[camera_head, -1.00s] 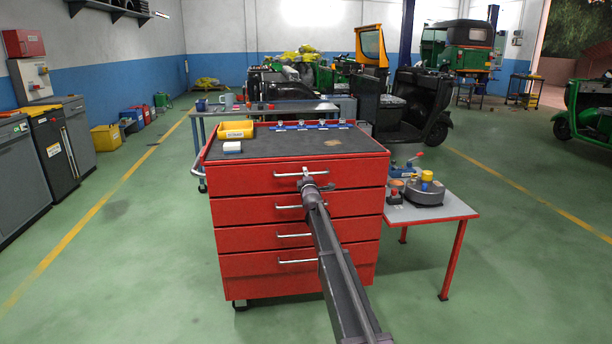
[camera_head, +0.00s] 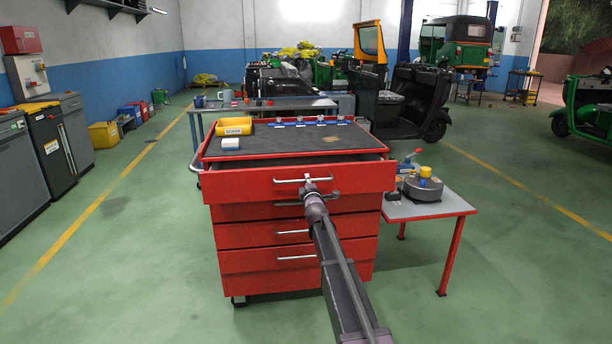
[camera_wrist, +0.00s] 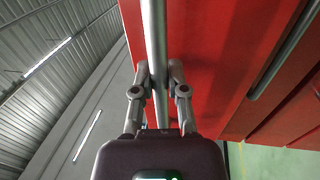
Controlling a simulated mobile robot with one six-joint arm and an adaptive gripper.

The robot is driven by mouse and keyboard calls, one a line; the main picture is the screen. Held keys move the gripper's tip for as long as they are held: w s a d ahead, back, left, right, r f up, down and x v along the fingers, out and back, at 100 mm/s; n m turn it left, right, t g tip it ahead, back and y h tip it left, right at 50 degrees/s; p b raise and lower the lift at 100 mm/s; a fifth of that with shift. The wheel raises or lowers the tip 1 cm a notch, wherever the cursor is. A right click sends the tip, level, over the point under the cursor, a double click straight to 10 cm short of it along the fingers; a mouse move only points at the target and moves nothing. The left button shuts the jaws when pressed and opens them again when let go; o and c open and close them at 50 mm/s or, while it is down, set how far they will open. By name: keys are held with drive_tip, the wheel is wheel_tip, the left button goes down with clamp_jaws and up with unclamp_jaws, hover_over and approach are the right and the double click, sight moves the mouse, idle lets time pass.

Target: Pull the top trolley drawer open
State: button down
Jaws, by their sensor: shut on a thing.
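The red trolley (camera_head: 228,241) stands in front of me with several drawers. Its top drawer (camera_head: 240,185) sticks out toward me, and a dark gap shows between its front and the trolley top. My gripper (camera_head: 307,184) is at the top drawer's handle (camera_head: 286,181). In the wrist view my gripper (camera_wrist: 160,72) has its two fingers on either side of the handle bar (camera_wrist: 156,35), shut on it, with the red drawer front behind. What lies inside the drawer cannot be made out.
A side table (camera_head: 440,208) with a round grey device (camera_head: 423,189) stands close on the right. The green floor in front is clear.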

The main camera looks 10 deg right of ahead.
drive_tip(key=s, duration=2.5)
drive_tip(key=c, duration=0.6)
unclamp_jaws()
drive_tip(key=shift+w, duration=0.1)
drive_tip(key=shift+c, duration=0.2)
